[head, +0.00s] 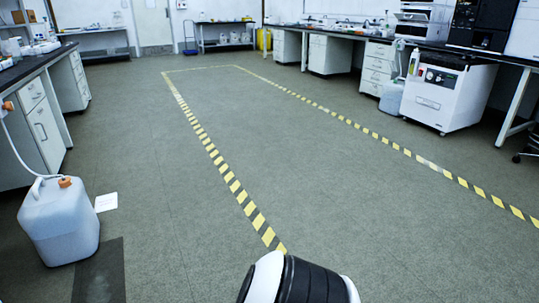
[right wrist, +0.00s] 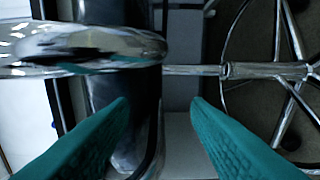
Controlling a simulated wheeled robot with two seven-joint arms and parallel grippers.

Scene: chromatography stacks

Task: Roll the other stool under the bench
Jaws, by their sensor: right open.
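In the right wrist view my right gripper (right wrist: 160,105) is open, with two teal fingers apart and nothing clearly held between them. A chrome ring or bar (right wrist: 90,48), which looks like part of a stool, crosses just beyond the fingertips. A dark shiny column (right wrist: 110,85) stands behind the left finger. More chrome ring and spokes (right wrist: 270,70) show at the right. I cannot tell whether they belong to the same stool. In the head view a dark wheeled base (head: 529,145) shows at the right edge, mostly cut off. My left gripper is not in view.
Benches run along the left (head: 38,65) and right (head: 345,34). A white jerrycan (head: 62,225) stands on the floor at left. Yellow-black tape (head: 235,190) marks the open floor.

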